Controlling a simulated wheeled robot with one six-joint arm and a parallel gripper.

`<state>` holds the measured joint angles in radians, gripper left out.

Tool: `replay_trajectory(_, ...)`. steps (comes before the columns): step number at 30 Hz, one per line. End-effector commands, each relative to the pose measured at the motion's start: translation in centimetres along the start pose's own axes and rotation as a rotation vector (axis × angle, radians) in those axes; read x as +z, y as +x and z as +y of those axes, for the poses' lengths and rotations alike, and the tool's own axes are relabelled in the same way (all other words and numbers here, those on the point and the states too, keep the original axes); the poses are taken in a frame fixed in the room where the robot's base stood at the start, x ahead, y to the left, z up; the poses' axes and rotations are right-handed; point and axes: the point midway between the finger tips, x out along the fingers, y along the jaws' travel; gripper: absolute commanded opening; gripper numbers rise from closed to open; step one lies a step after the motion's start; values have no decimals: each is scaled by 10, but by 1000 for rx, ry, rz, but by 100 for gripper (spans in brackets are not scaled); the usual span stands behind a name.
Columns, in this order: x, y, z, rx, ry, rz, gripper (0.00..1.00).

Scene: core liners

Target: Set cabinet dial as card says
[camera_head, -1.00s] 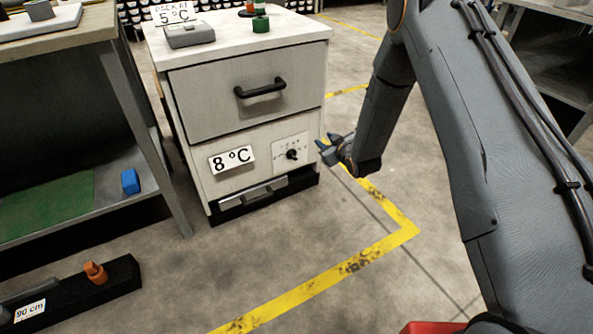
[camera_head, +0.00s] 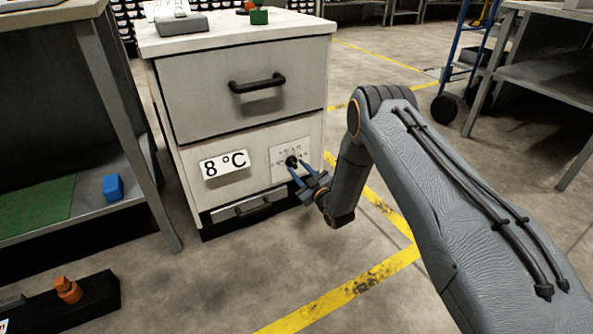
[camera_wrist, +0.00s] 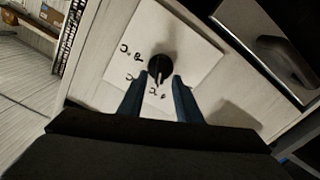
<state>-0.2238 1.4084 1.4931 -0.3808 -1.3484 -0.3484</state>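The cabinet (camera_head: 240,103) is white, with a black drawer handle. The black dial (camera_head: 292,161) sits on a pale plate (camera_head: 309,140) low on its front, at the right. In the wrist view the dial (camera_wrist: 160,66) shows a light pointer line, with small marks around it too blurred to read. My gripper (camera_head: 302,172) is open, its two blue fingers pointing at the dial. In the wrist view the fingertips (camera_wrist: 161,76) lie just below the dial's middle; contact cannot be told. A card (camera_head: 165,9) on the cabinet top is cut off.
A grey block (camera_head: 181,25) and a green object (camera_head: 259,16) stand on the cabinet top. A bench with a blue block (camera_head: 113,187) on its shelf is at left. A black bar with an orange piece (camera_head: 68,290) lies front left.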

Motion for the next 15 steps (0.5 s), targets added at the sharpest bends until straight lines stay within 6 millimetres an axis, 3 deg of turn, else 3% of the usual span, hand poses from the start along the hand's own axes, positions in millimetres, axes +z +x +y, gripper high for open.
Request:
replay_trajectory(6, 0, 17, 0, 0, 0, 0, 31)
replay_trajectory(15, 0, 19, 0, 0, 1, -1, 28)
